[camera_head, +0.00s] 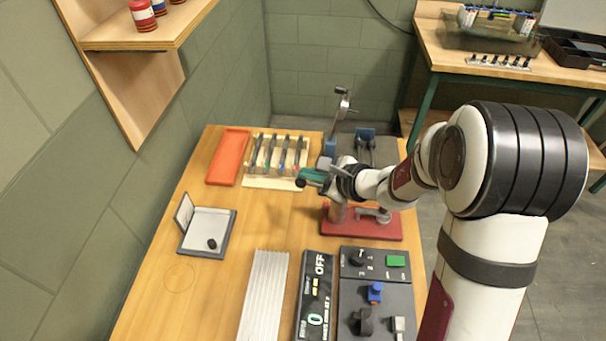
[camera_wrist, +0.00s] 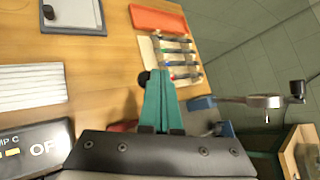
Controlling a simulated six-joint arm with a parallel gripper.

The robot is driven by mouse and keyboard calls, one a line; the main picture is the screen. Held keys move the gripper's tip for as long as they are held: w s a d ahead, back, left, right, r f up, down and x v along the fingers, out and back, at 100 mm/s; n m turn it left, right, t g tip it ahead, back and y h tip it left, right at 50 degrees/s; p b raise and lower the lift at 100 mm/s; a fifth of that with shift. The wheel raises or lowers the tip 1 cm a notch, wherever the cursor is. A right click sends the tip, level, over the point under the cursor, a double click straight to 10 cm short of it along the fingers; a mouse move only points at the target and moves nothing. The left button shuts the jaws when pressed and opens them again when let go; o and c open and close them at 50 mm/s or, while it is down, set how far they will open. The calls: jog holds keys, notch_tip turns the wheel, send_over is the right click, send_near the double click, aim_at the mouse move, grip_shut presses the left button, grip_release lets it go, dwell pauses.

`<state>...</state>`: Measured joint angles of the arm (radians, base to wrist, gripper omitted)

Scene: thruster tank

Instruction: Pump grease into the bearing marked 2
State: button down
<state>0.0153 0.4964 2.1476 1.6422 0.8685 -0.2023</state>
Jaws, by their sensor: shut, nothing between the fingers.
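My gripper (camera_head: 313,178) has teal fingers, shut and empty, above the table near a red-based stand (camera_head: 387,229). In the wrist view the closed fingers (camera_wrist: 158,88) point away from the wrist, with a black knob (camera_wrist: 143,77) just beside their tips; I cannot tell whether they touch. The stand has a grey post and a grey lever-like part on its base; my arm hides some of its top. In the wrist view only a sliver of red shows beside the fingers. I cannot make out a bearing marked 2 or a grease tool with certainty.
A pale rack of several tools (camera_head: 272,182) and an orange tray (camera_head: 228,157) lie at the back. A crank stand (camera_head: 330,147) rises behind my gripper. A display reading OFF and 0 (camera_head: 316,295) and a control panel (camera_head: 377,300) are in front.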

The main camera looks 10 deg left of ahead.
aim_at(305, 183)
jog(key=shift+a+f, duration=0.25)
jog(key=shift+f, duration=0.55)
jog(key=shift+a+f, duration=0.2)
jog(key=shift+f, duration=0.6)
dwell(1.2)
dwell(0.5)
jog(key=shift+d+r, duration=0.25)
jog(key=shift+r, duration=0.65)
jog(key=shift+d+r, duration=0.25)
jog(key=shift+r, duration=0.65)
jog(key=shift+d+r, duration=0.25)
jog(key=shift+r, duration=0.65)
jog(key=r, duration=0.2)
jog(key=d+r, duration=0.1)
jog(key=r, duration=0.1)
jog(key=shift+d+r, duration=0.15)
jog(key=shift+r, duration=0.25)
